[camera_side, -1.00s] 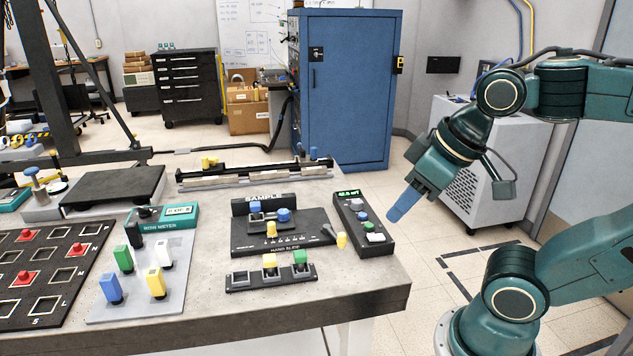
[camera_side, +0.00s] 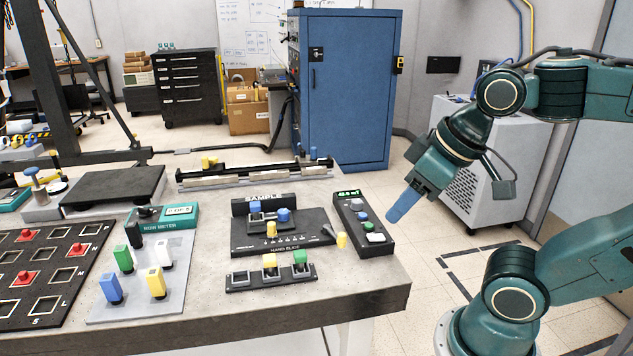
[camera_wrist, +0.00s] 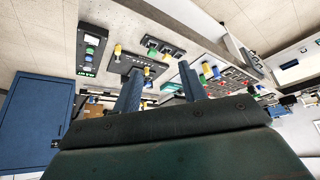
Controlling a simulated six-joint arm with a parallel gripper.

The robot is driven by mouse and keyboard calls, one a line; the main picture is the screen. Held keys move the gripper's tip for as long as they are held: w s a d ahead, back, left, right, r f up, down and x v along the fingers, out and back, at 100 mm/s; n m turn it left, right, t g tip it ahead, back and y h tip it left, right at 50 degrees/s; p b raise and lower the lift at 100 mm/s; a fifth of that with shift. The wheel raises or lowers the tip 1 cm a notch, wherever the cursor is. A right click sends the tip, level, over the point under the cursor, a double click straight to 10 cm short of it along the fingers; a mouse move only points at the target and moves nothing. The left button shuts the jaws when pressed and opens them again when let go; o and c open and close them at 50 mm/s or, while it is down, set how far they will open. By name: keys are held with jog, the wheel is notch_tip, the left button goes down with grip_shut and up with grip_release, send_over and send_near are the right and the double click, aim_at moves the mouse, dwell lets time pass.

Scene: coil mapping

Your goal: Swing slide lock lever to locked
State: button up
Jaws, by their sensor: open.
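The black hand slide (camera_side: 302,228) sits on the bench; its label is partly legible. A short dark lever with a yellow grip (camera_side: 341,240) sticks out at the slide's right end, toward the front right. I take this for the lock lever; I cannot read any lock marking. In the wrist view a yellow grip (camera_wrist: 117,50) shows at the end of the slide (camera_wrist: 133,65). A yellow knob (camera_side: 271,229) stands on the slide. My gripper (camera_side: 392,217) hangs in the air right of the bench, apart from the lever. In the wrist view its blue fingers (camera_wrist: 160,82) are spread and empty.
A control box with coloured buttons (camera_side: 362,224) stands just right of the lever, between it and my gripper. A socket strip with yellow and green blocks (camera_side: 250,283) lies in front. A green meter (camera_side: 150,217) is left. The blue cabinet (camera_side: 350,90) stands behind.

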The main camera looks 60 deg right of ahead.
jog(key=shift+w, duration=0.1)
jog(key=m+g, duration=0.6)
jog(key=m, duration=0.3)
send_over(342, 234)
notch_tip(342, 234, down, 12)
jog(key=shift+f, duration=0.2)
notch_tip(342, 234, down, 13)
jog(key=shift+f, duration=0.2)
grip_shut()
